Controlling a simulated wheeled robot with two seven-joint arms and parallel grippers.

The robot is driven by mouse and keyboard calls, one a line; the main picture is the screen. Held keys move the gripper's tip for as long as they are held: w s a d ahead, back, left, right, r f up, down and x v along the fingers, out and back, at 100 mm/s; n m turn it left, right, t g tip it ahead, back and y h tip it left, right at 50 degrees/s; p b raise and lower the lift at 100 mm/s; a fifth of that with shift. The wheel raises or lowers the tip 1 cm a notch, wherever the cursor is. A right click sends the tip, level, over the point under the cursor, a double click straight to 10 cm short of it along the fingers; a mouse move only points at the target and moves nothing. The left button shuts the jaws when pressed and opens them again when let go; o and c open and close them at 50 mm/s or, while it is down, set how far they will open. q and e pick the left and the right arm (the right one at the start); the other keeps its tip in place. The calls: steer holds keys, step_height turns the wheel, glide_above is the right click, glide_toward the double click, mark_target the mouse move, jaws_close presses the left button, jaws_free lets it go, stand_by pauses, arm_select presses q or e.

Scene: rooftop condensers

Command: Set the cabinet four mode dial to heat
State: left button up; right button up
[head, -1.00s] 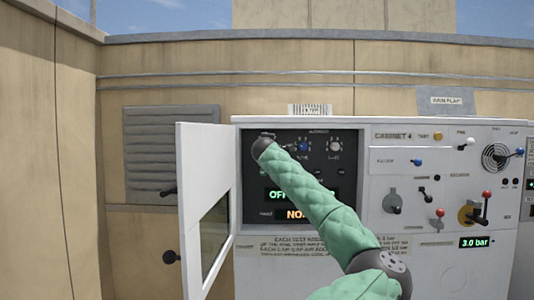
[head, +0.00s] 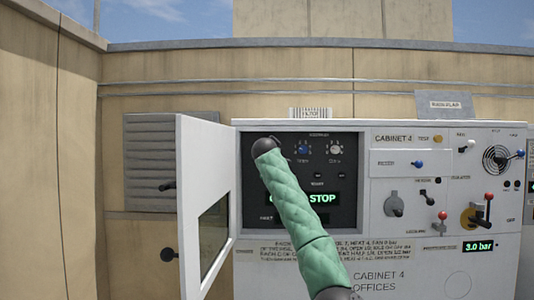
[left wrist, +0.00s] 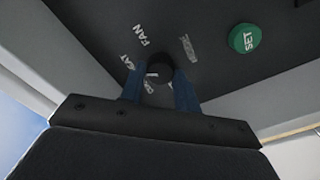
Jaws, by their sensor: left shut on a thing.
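The mode dial (left wrist: 160,66) is a black round knob on the dark panel, seen in the left wrist view. Around it are white labels: one reads FAN, one is partly covered and ends in "AT", and others are too blurred or hidden to read. My left gripper (left wrist: 160,82) is shut on the dial, a blue finger on each side. Where the dial points cannot be told. In the head view, my green-sleeved arm hides the dial and the gripper at the upper left of the open panel (head: 346,205) of cabinet four.
A green SET button (left wrist: 245,38) is beside the dial. The open white door (head: 204,150) stands left of the panel. Blue (head: 304,149) and white (head: 336,149) knobs sit to the right. Levers and valves (head: 480,212) crowd the cabinet's right side.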

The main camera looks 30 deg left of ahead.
arm_select(q)
steer(key=shift+r, duration=0.25)
steer(key=o, duration=1)
steer(key=shift+c, duration=0.2)
steer(key=shift+a+f, duration=0.1)
steer(key=shift+f, duration=0.05)
steer(key=shift+b+v, duration=1.85)
steer(key=shift+v, duration=2.1)
arm_select(e)
step_height(320, 180, up, 8)
steer(key=w+a, duration=0.2)
steer(key=shift+a+r+g, duration=0.25)
steer(key=shift+g, duration=0.15)
arm_select(q)
steer(key=shift+m, duration=0.3)
